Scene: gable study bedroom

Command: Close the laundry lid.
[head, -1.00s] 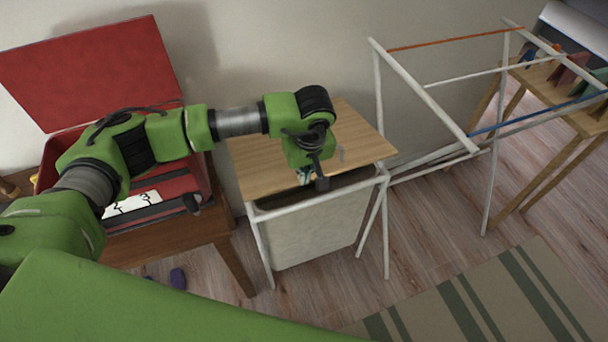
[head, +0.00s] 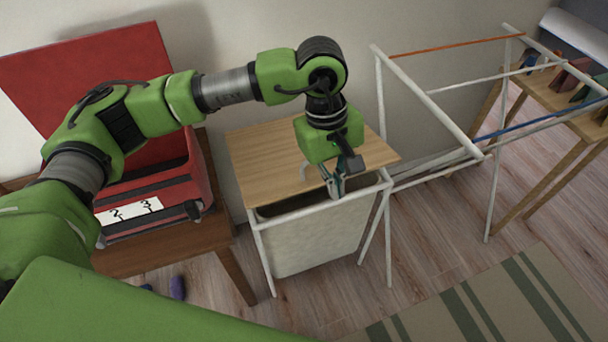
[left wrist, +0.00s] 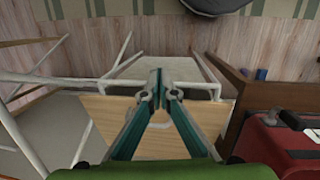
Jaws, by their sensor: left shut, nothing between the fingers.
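The laundry hamper (head: 315,237) has a pale fabric bag in a white frame. Its wooden lid (head: 262,155) stands partly open, sloping up toward the wall, with a dark gap under its front edge. A small grey handle shows on the lid. My left gripper (head: 336,190) is shut and empty at the lid's front edge, near the hamper's front rail; I cannot tell whether it touches. In the left wrist view, the shut fingertips (left wrist: 159,82) lie over the lid (left wrist: 108,115) and close to the rail. My right gripper is not in view.
A white drying rack (head: 428,100) stands close on the right, with a wooden bench (head: 560,95) beyond it. An open red case (head: 195,165) sits on a brown table (head: 165,250) at left. A striped rug (head: 480,310) lies at front right.

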